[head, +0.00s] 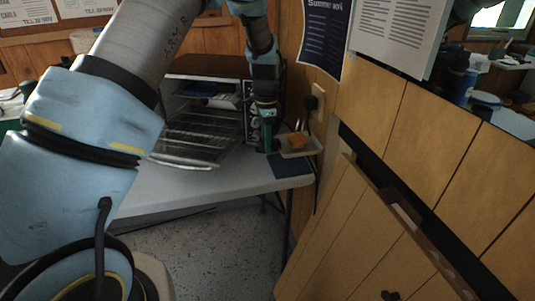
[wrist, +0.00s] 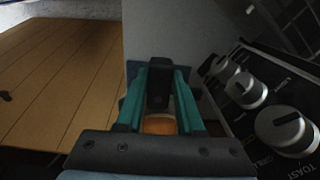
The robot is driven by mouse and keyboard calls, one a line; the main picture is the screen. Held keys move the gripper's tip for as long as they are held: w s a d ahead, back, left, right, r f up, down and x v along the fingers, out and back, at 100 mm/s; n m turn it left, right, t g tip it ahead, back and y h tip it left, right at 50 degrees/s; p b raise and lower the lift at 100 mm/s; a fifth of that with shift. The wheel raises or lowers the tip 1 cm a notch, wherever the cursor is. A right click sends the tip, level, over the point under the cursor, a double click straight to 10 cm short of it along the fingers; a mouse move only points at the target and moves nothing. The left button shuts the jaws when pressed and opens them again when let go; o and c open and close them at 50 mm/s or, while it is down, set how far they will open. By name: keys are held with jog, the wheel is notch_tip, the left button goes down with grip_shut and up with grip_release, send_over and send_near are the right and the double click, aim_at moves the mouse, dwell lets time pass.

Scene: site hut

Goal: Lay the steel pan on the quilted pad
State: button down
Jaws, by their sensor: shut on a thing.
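The steel pan (head: 312,149) is small and shallow, with an orange block (head: 296,141) in it. My gripper (head: 267,143) points down at the pan's left side and is shut on the pan. The quilted pad (head: 288,165) is dark blue and lies on the table's right end, below the pan in the head view. I cannot tell whether the pan touches the pad. In the wrist view, the teal fingers (wrist: 159,85) hide most of the pan, and some of the orange block (wrist: 160,125) shows between them.
A toaster oven (head: 247,95) stands open just left of my gripper, its wire rack (head: 190,140) sticking out. Its knobs (wrist: 245,90) are close at right in the wrist view. A wood-panelled wall with a socket (head: 318,100) and cord stands right of the pan. The table's front left (head: 190,187) is bare.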

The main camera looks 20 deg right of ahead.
notch_tip(320, 180, down, 5)
jog(key=shift+f+p, duration=0.1)
jog(key=shift+p, duration=0.7)
jog(key=shift+d+f, duration=0.2)
jog(key=shift+f, duration=0.05)
jog(key=shift+f, duration=0.2)
jog(key=c, duration=0.5)
grip_release()
